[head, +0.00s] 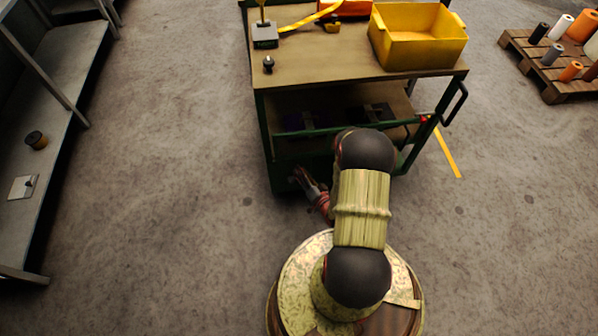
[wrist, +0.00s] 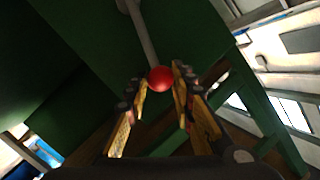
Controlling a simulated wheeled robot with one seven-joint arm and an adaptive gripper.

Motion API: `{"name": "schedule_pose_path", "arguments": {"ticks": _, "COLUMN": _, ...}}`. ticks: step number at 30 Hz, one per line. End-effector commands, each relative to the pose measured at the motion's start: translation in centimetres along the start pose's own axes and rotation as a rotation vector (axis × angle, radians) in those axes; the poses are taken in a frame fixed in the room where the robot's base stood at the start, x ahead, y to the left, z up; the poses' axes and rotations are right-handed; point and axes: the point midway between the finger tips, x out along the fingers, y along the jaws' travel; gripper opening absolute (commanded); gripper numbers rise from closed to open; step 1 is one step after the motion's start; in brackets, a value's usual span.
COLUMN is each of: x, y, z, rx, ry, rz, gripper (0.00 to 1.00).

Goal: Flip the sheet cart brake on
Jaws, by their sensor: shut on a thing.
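The sheet cart (head: 262,130) is a green-framed cart with a wooden top, straight ahead of me in the head view. In the wrist view the brake lever (wrist: 143,38) is a grey rod that ends in a red ball knob (wrist: 160,79). The rod comes down from the upper part of the picture in front of green panels. My gripper (wrist: 158,82) has its two fingers on either side of the knob and is shut on it. In the head view my gripper (head: 303,178) is low at the cart's near left side, and the lever cannot be made out there.
A yellow bin (head: 418,52) and a small grey device (head: 265,36) stand on the cart top. A grey shelf (head: 50,125) runs along the left. A pallet with rolls (head: 550,68) lies at the far right. The floor between is clear.

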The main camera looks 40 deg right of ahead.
Motion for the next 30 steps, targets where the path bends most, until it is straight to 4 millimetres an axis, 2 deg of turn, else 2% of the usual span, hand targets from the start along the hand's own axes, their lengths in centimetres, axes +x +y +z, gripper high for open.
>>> {"name": "schedule_pose_path", "arguments": {"ticks": 9, "x": -0.5, "y": 1.7, "z": -0.2, "rx": 0.133, "ry": 0.027, "rz": -0.048, "gripper": 0.00}}
{"name": "schedule_pose_path", "arguments": {"ticks": 27, "x": -0.5, "y": 2.2, "z": -0.3, "rx": 0.168, "ry": 0.036, "rz": -0.059, "gripper": 0.00}}
{"name": "schedule_pose_path", "arguments": {"ticks": 28, "x": -0.5, "y": 2.2, "z": -0.3, "rx": 0.168, "ry": 0.036, "rz": -0.059, "gripper": 0.25}}
{"name": "schedule_pose_path", "arguments": {"ticks": 30, "x": -0.5, "y": 2.2, "z": -0.3, "rx": 0.168, "ry": 0.036, "rz": -0.058, "gripper": 0.29}}
